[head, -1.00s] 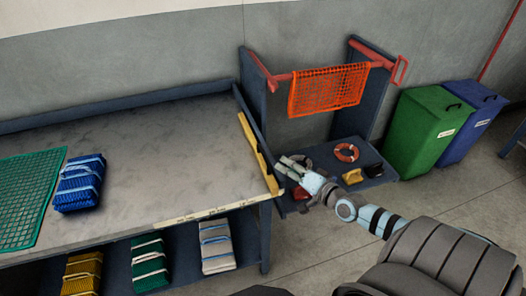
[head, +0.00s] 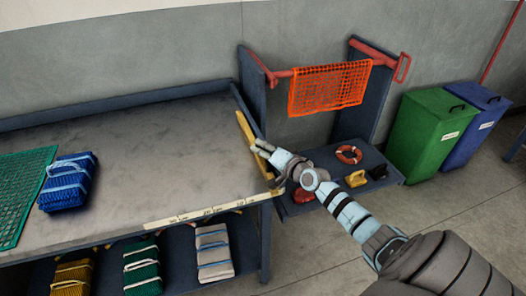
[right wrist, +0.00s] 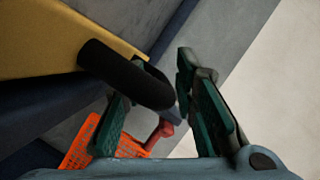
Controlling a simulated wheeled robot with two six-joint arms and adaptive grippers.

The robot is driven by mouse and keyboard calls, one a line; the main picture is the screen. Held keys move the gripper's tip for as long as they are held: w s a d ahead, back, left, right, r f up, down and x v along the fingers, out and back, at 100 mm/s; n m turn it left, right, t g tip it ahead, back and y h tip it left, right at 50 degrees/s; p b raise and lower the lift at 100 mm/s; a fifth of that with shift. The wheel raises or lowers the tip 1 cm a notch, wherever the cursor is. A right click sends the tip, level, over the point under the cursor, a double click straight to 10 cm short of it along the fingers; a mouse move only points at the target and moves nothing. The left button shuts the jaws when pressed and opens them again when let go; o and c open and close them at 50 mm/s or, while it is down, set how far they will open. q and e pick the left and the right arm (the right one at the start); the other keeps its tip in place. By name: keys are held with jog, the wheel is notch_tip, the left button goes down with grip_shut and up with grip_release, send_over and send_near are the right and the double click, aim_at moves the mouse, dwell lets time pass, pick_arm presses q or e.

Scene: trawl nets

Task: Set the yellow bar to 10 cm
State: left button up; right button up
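The yellow bar (head: 244,130) lies along the right edge of the workbench in the head view. It also fills the upper left of the right wrist view (right wrist: 45,38), with a black rounded handle (right wrist: 125,72) sticking out from it. My right gripper (head: 262,148) is at the bar's side in the head view. In the right wrist view its two fingers (right wrist: 160,100) are spread apart, and the handle's end reaches between them, close to the left finger. I cannot tell whether they touch. A pale marked scale strip (head: 205,211) runs along the bench's front edge. My left gripper is not in view.
A green net (head: 22,190) and a blue net bundle (head: 68,183) lie on the workbench (head: 160,140); several bundles sit on its lower shelf. Behind stands a rack with an orange net (head: 328,87). Green (head: 432,130) and blue (head: 475,120) bins stand at right.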

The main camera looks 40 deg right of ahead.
grip_shut()
jog(key=shift+a, duration=0.2)
jog(key=w+a+p, duration=0.1)
jog(key=a, duration=0.1)
jog(key=w+a+p, duration=0.1)
jog(key=a+p, duration=0.1)
jog(key=a, duration=0.1)
jog(key=w+a+p, duration=0.1)
jog(key=a, duration=0.1)
jog(key=shift+a+r, duration=0.1)
jog(key=shift+a, duration=0.6)
jog(key=shift+o, duration=1.4)
grip_release()
jog(key=shift+d, duration=0.1)
